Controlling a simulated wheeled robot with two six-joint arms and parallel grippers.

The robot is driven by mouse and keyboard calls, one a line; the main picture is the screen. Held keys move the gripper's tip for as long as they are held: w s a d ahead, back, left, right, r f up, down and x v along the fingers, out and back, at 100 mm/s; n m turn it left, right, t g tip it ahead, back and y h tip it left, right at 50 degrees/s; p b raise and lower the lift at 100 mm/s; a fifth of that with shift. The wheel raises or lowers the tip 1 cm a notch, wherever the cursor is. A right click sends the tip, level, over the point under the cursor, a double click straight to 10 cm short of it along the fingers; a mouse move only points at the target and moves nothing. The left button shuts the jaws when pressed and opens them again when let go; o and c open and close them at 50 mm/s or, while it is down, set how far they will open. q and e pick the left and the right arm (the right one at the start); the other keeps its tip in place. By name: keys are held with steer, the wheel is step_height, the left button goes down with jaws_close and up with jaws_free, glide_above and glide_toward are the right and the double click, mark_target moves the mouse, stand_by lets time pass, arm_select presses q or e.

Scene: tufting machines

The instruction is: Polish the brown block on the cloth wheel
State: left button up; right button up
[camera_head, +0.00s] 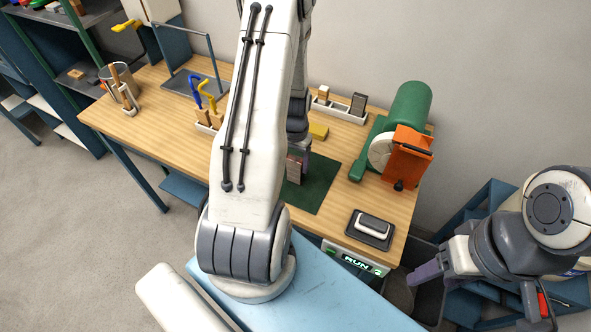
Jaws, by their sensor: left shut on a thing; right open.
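The brown block (294,169) is upright over the green mat (318,188), its lower part near the mat; I cannot tell whether it touches. My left gripper (300,160) is shut on it, and my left arm hides part of both. The pale cloth wheel (380,151) is on the green machine (408,106), to the right of the block and apart from it. An orange guard (408,158) with a dark handle covers the wheel's right side. My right gripper (480,292) is open and empty at the lower right, off the table.
A yellow block (318,131) and a white rack (338,112) with small blocks stand behind the mat. A dark tray (355,238) holds a white-topped pad. A panel (357,261) reads RUN on the front edge. Hooked tools (205,92) and a cup (116,72) stand left.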

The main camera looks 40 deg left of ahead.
arm_select(q)
steer(key=shift+r+p, duration=1.4)
steer(key=shift+r, duration=0.6)
